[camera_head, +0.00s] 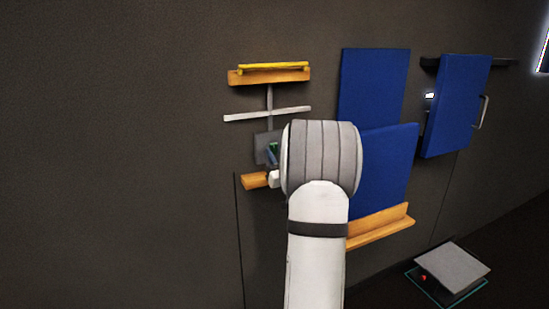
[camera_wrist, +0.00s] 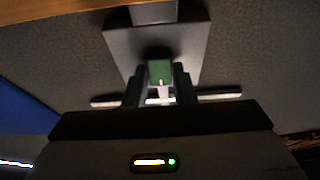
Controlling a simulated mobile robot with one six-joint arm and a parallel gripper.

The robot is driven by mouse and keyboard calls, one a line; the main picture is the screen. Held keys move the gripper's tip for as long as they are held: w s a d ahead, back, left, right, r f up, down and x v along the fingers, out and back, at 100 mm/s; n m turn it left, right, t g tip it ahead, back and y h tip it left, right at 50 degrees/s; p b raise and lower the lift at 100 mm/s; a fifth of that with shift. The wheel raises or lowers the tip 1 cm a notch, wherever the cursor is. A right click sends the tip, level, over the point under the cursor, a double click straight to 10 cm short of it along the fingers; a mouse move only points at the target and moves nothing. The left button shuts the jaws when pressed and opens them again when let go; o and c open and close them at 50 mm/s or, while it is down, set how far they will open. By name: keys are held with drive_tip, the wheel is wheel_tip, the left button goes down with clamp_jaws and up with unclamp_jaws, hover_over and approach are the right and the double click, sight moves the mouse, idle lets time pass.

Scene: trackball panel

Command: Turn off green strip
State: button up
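A small green piece (camera_wrist: 160,72) stands out from a grey plate (camera_wrist: 118,40) on the wall. In the head view my wrist hides most of the gripper and part of the grey plate (camera_head: 262,150). No lit green strip is clear on the wall.
Above the plate are a white crossbar (camera_head: 240,116) and an orange wooden shelf (camera_head: 285,76) with a yellow bar (camera_head: 272,66). A wooden block (camera_head: 253,181) sits below. Blue panels (camera_head: 375,80) stand close on the right. A grey pedal-like box (camera_head: 452,265) lies lower right. The left wall is clear.

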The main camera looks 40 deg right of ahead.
drive_tip(key=o, duration=0.5)
drive_tip(key=v, duration=0.7)
drive_tip(key=shift+s+f, duration=0.15)
drive_tip(key=shift+s, duration=0.25)
drive_tip(key=shift+a, duration=0.1)
drive_tip(key=w+a+r+g+y+p, duration=0.1)
drive_tip(key=a+r+g+p, duration=0.2)
drive_tip(key=a+g+p, duration=0.35)
drive_tip(key=w+a+r+g+p, duration=0.1)
drive_tip(key=a+r+g+p, duration=0.2)
drive_tip(key=a, duration=0.6)
drive_tip(key=s+a+r+n+g+y+p, duration=0.1)
drive_tip(key=s+a+g+p, duration=0.1)
drive_tip(key=s+a, duration=0.4)
drive_tip(key=s+a+r+n+g+y+p, duration=0.1)
drive_tip(key=s+a+g+y+p, duration=0.1)
drive_tip(key=s+a, duration=0.4)
drive_tip(key=s+a+r+g+y+p, duration=0.1)
drive_tip(key=s+a+g+p, duration=0.3)
drive_tip(key=s+a, duration=0.3)
drive_tip(key=shift+s+r+n+g, duration=0.15)
drive_tip(key=shift+s+g, duration=0.25)
drive_tip(key=shift+s, duration=0.55)
drive_tip(key=shift+s+n+g, duration=0.25)
drive_tip(key=shift+s+g, duration=0.1)
drive_tip(key=shift+s, duration=0.6)
